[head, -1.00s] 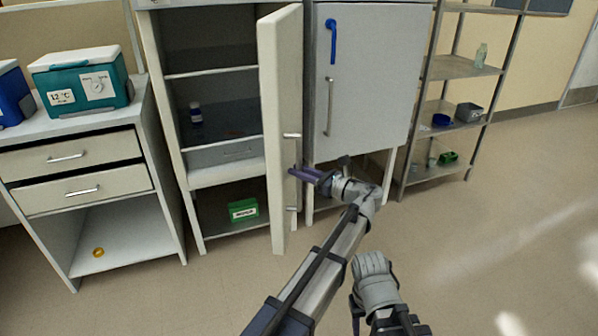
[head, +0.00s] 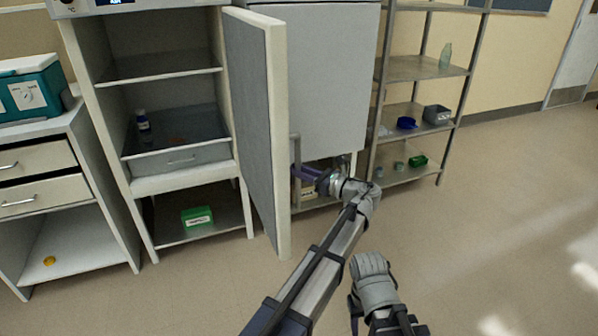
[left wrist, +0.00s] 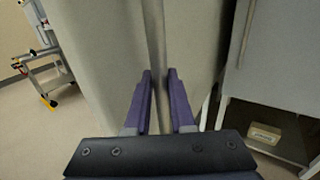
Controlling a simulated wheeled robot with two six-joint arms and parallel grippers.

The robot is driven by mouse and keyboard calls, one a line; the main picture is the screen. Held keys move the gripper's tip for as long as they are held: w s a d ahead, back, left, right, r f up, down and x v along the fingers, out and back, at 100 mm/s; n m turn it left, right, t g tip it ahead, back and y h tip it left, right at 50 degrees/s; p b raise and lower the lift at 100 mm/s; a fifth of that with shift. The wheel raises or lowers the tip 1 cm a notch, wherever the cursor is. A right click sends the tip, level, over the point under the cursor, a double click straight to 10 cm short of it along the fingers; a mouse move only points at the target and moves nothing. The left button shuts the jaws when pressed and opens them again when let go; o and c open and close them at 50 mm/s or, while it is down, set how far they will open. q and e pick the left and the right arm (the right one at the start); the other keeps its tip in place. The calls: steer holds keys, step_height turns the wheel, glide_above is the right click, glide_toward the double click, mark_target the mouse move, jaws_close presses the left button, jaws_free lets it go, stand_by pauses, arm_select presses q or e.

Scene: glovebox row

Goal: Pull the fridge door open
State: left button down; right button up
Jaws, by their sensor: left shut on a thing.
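The fridge is the tall white cabinet (head: 185,185) left of centre in the head view. Its door (head: 252,120) stands open at the cabinet's right side, with the grey inner face showing. The door's upright metal handle (head: 296,140) is on the outer face, near the free edge. My left gripper (head: 305,172) is at this handle, right of the door. In the left wrist view, the handle (left wrist: 155,35) stands upright between the purple fingers of my left gripper (left wrist: 160,85), which is shut on it.
A second white cabinet (head: 335,75) stands behind the door, partly hidden. A metal shelf rack (head: 415,68) is to its right. A drawer unit (head: 35,180) with a teal cooler (head: 28,90) is at left. A green box (head: 197,217) sits low in the fridge frame. The floor (head: 490,220) at right is clear.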

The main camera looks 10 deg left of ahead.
arm_select(q)
steer(key=shift+w+d, duration=0.15)
steer(key=shift+w, duration=0.1)
arm_select(e)
steer(key=shift+w+d, duration=0.15)
steer(key=shift+d, duration=0.05)
arm_select(q)
steer(key=c, duration=0.8)
jaws_free()
steer(key=shift+o, duration=0.2)
steer(key=shift+s, duration=0.1)
